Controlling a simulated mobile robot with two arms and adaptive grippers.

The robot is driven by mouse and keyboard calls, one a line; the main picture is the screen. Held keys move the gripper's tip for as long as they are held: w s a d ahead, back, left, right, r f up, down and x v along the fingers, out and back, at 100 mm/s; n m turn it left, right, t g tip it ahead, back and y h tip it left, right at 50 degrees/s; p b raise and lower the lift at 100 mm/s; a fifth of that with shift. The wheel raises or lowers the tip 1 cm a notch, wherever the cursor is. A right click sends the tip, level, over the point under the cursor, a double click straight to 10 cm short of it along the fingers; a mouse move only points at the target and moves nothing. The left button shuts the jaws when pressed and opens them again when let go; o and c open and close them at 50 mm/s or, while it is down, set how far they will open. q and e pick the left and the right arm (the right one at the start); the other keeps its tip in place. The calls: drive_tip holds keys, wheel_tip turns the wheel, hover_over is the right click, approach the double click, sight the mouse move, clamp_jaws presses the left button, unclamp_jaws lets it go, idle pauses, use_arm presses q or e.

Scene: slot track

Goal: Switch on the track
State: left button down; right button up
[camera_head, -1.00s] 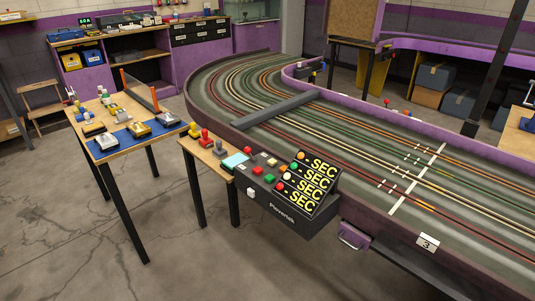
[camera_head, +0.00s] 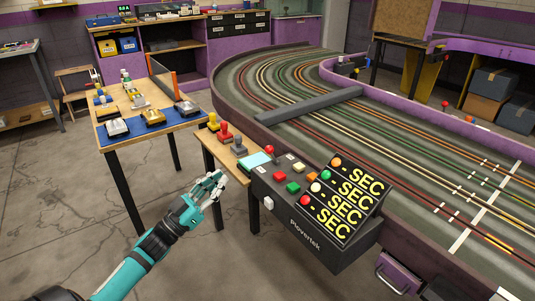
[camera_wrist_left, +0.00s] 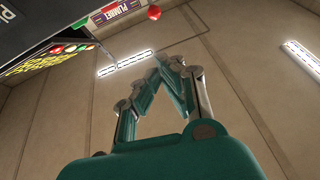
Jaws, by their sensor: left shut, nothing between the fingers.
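The slot track (camera_head: 330,75) curves across the room from the upper left to the lower right. A black control box (camera_head: 318,225) with "SEC" displays, coloured buttons and a red-topped lever (camera_head: 269,150) stands at its near edge. The box's dark edge shows in the left wrist view (camera_wrist_left: 40,28), with a red ball (camera_wrist_left: 154,12) near the top. My left gripper (camera_head: 218,177) is shut and empty, just left of the box and apart from it. Its fingers (camera_wrist_left: 163,68) meet in the left wrist view. My right gripper is not in view.
A small wooden stand (camera_head: 228,154) with red, yellow and grey pieces adjoins the box. A table with a blue mat (camera_head: 165,124) holds several toy cars to the left. The floor (camera_head: 70,210) at lower left is clear.

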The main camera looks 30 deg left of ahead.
sight(272, 155)
use_arm(q)
drive_tip(key=shift+s, duration=0.1)
drive_tip(key=f+x, duration=0.1)
drive_tip(key=x, duration=0.3)
drive_tip(key=w+f+x, duration=0.1)
drive_tip(key=x, duration=0.3)
drive_tip(key=b+x, duration=0.1)
drive_tip(key=x, duration=0.3)
drive_tip(key=shift+w+d+f, duration=0.1)
drive_tip(key=shift+w+f, duration=0.1)
drive_tip(key=shift+w, duration=0.35)
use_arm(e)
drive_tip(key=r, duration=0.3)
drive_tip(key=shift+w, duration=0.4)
use_arm(q)
drive_tip(key=shift+r, duration=0.1)
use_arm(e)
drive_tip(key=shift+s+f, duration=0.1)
